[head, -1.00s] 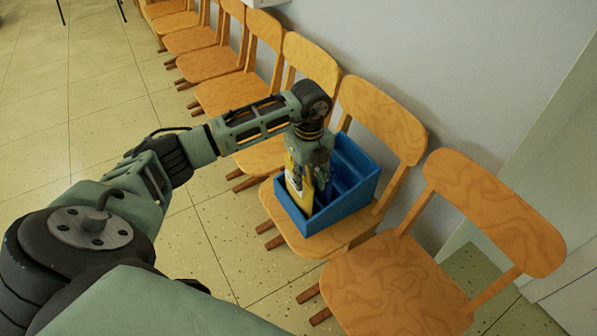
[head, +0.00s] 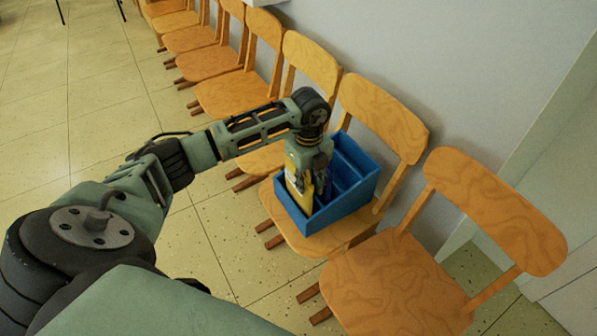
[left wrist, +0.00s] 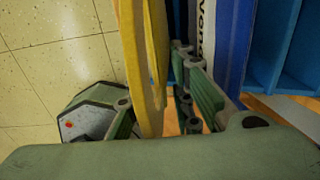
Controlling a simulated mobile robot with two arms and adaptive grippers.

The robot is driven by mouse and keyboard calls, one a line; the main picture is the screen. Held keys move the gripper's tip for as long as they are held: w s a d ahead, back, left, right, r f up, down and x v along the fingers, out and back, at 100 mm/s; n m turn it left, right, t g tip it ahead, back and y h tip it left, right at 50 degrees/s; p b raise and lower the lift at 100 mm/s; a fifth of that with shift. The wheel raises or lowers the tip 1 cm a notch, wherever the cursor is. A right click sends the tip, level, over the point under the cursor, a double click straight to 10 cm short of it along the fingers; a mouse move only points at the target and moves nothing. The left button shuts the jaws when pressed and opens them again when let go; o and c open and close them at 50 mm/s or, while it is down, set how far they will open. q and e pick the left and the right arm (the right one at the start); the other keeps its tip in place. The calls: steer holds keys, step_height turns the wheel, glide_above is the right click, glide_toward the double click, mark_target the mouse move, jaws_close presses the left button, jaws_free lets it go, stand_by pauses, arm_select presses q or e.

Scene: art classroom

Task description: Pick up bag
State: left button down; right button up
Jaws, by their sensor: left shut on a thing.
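A yellow bag (head: 294,177) stands upright in a blue divided box (head: 346,203) on a wooden chair. My left gripper (head: 318,188) points down into the box from above and is shut on the bag. In the left wrist view the thin yellow bag (left wrist: 152,60) runs between the two fingers (left wrist: 158,112). The bag's lower part is hidden by the box's wall. My right gripper is in neither view.
The chair (head: 275,228) holding the box stands in a row of wooden chairs along a grey wall. Another chair (head: 390,290) stands close in front on the right. The tiled floor at left is clear.

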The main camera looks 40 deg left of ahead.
arm_select(q)
steer(key=shift+r, duration=0.2)
step_height(320, 180, up, 10)
steer(key=shift+f+p, duration=0.15)
steer(key=shift+p, duration=0.5)
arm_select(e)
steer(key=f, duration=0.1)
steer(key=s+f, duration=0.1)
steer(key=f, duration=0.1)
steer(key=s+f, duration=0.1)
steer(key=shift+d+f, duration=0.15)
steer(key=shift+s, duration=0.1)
